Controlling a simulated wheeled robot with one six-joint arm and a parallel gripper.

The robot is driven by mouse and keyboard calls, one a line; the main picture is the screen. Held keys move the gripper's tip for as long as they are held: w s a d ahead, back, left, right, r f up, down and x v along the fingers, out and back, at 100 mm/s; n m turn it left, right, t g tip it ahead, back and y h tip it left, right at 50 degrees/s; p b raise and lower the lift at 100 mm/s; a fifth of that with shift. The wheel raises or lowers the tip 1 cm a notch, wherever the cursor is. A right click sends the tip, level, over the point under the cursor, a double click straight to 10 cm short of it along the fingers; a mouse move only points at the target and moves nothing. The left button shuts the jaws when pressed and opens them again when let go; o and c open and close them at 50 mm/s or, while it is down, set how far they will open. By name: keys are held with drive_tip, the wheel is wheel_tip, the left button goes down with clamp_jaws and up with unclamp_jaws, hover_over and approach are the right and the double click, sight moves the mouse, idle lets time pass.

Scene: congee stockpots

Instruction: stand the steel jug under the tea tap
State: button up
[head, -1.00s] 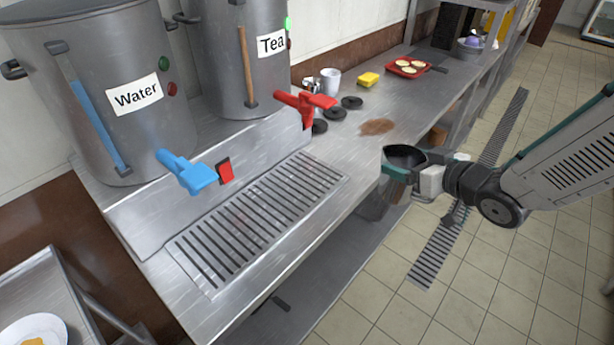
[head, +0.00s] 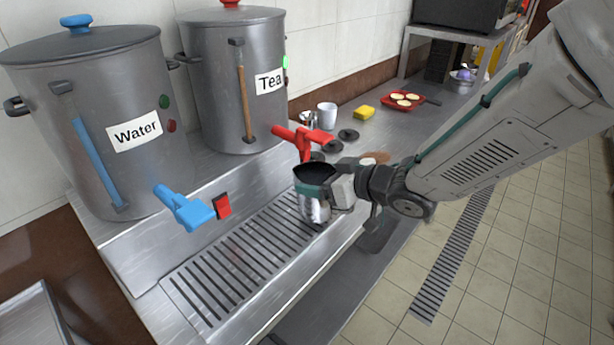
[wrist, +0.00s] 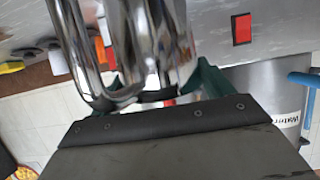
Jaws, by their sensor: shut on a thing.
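The steel jug (head: 313,207) is upright in my gripper (head: 325,188), with its dark open mouth facing up. It is at the right end of the slotted drip grate, just below and in front of the red tea tap (head: 304,140). I cannot tell whether its base touches the grate. In the wrist view the shiny jug (wrist: 150,45) and its handle fill the upper middle, between the green fingers. The tea urn (head: 235,80) stands behind, labelled "Tea".
The drip grate (head: 240,255) is clear left of the jug. The water urn (head: 100,120) and its blue tap (head: 184,207) are at the left.

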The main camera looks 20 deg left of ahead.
sight(303, 175)
drive_tip(key=shift+w+a, duration=0.25)
drive_tip(key=shift+a, duration=0.3)
drive_tip(key=x, duration=0.3)
drive_tip(key=shift+a, duration=0.15)
drive_tip(key=shift+f, duration=0.2)
drive_tip(key=shift+f, duration=0.2)
drive_tip(key=o, duration=1.4)
drive_tip(key=shift+c, duration=0.2)
drive_tip(key=shift+r, duration=0.25)
drive_tip(key=v, duration=1.2)
